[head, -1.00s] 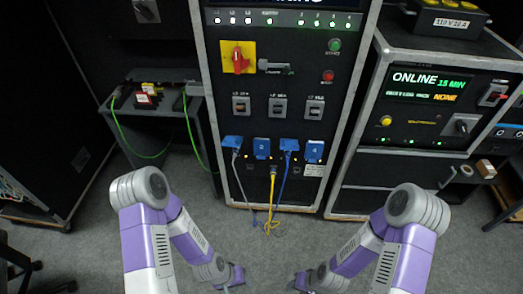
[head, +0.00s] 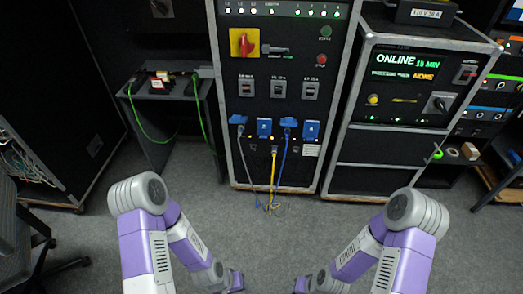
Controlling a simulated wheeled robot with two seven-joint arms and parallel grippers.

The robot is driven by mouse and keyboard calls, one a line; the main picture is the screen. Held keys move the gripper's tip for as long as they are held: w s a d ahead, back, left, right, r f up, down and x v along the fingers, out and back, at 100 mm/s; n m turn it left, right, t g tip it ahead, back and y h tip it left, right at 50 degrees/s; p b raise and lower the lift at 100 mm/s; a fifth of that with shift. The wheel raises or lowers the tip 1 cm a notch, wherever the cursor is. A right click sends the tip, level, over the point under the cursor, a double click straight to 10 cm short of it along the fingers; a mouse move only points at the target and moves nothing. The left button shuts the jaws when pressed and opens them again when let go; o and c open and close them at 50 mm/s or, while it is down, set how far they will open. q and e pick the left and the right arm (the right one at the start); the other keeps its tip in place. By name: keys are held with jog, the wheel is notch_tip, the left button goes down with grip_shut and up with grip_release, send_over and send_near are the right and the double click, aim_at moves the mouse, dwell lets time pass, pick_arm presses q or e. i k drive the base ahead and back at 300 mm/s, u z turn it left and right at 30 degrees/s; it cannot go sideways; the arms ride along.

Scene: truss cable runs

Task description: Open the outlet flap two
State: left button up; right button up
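Outlet flap two (head: 264,127) is the second of a row of blue outlets low on the middle rack. It looks shut, lying flat against the panel with no cable in it. The first outlet (head: 238,119) and third outlet (head: 288,122) have raised covers and cables hanging from them. The fourth outlet (head: 311,130) looks shut. My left gripper (head: 236,281) and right gripper (head: 302,284) are at the bottom edge, well short of the rack and partly cut off. Their finger openings cannot be made out.
A yellow cable (head: 273,170) hangs below the outlets to the floor. A red rotary switch (head: 243,43) and breakers sit above. A grey side table (head: 170,100) with green cables stands left, a cabinet with an ONLINE display (head: 408,64) right.

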aim_at(264, 125)
jog(key=u, duration=0.4)
jog(key=i, duration=1.15)
jog(key=u, duration=0.15)
